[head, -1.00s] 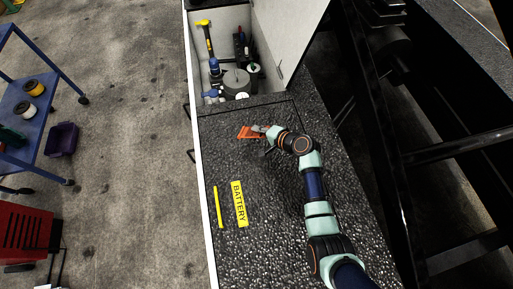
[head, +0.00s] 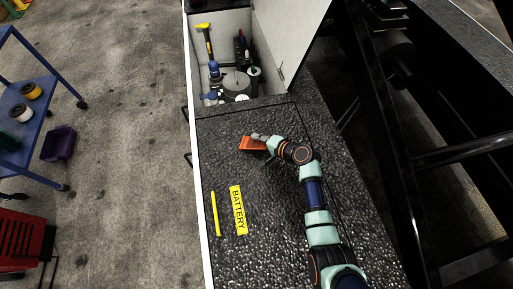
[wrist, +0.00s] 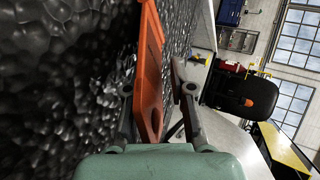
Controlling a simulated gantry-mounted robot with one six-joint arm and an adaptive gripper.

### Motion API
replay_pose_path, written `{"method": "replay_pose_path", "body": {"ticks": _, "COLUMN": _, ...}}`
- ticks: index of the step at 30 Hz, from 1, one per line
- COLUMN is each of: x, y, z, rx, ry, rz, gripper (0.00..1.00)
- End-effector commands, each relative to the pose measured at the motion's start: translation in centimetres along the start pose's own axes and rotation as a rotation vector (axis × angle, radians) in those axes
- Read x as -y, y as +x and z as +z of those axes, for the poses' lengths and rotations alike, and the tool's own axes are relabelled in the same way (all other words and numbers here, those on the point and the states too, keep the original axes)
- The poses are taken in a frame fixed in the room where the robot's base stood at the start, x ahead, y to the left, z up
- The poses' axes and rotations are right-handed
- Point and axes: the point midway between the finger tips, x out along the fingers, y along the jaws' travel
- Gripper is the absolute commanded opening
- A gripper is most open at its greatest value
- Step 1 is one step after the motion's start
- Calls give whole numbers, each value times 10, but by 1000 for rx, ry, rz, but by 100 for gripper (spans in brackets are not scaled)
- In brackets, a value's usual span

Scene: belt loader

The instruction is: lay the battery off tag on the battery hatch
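The battery off tag (head: 252,143) is an orange flat piece at the end of my gripper (head: 260,139), over the upper part of the black pebbled hatch. In the wrist view the tag (wrist: 150,75) stands on edge between the two fingers of my gripper (wrist: 158,88), which is shut on it. Its face and any writing are turned away from view. The battery hatch (head: 270,215) carries a yellow BATTERY label (head: 238,209) and a thin yellow bar (head: 215,214). The tag is above the label in the picture; I cannot tell its height over the surface.
An open compartment (head: 225,30) with a yellow-headed hammer (head: 206,38) and several fittings lies beyond the hatch, its lid (head: 290,40) raised. Dark loader framework (head: 410,160) stands to the right. The hatch around the BATTERY label is clear.

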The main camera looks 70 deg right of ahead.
Motion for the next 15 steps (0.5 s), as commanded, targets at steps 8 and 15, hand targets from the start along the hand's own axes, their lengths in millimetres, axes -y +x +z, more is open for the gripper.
{"method": "replay_pose_path", "body": {"ticks": 8, "x": 4, "y": -35, "z": 0, "rx": -2, "ry": 2, "rz": 1, "gripper": 23}}
{"method": "replay_pose_path", "body": {"ticks": 15, "x": 4, "y": -69, "z": 0, "rx": -1, "ry": 2, "rz": 1, "gripper": 23}}
